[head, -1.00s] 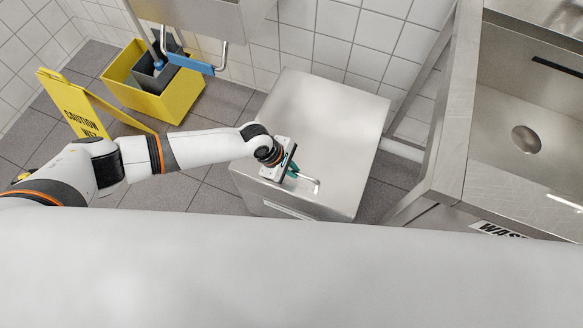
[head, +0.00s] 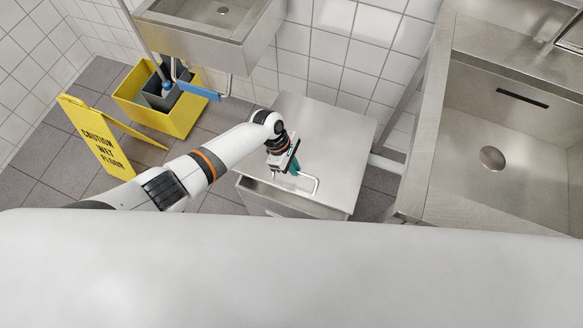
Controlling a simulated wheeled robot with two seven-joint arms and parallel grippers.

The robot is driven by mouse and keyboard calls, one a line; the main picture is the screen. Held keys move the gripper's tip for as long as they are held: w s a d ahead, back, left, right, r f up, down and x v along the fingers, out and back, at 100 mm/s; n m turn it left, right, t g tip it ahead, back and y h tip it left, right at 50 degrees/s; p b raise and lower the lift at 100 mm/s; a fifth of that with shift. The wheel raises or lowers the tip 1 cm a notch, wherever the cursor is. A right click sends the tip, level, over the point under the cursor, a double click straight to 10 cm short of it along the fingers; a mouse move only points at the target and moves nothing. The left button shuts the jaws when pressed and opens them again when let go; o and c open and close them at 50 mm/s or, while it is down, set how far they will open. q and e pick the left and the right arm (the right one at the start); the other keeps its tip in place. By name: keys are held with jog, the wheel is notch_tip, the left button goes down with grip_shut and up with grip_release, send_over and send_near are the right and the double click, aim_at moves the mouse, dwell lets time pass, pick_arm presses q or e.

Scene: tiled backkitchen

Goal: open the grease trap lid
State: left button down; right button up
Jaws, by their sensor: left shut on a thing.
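The grease trap is a low steel box (head: 287,230) on the floor at the middle of the head view. Its flat steel lid (head: 335,135) has a bar handle (head: 317,184) near the front edge. My left gripper (head: 293,169) reaches in from the left and is shut on the handle; dark green fingers show at the bar. A darker strip shows between the lid's front edge and the box front, so the lid looks a little raised at the front. The box inside is mostly hidden. My right gripper is out of view.
A steel sink unit (head: 440,150) stands close on the right. A wall basin (head: 190,38) hangs behind left. A yellow mop bucket (head: 183,120) and a yellow caution sign (head: 92,135) stand on the tiled floor at left. A tiled wall is close behind the trap.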

pick_arm(q)
jog(key=w+d+r+p, duration=0.1)
jog(key=w+r+p, duration=0.1)
jog(key=w+r, duration=0.2)
jog(key=w+d+r+p, duration=0.1)
jog(key=w+r, duration=0.3)
jog(key=r, duration=0.4)
jog(key=shift+d+r+p, duration=0.2)
jog(key=shift+r+p, duration=0.2)
jog(key=shift+p, duration=0.1)
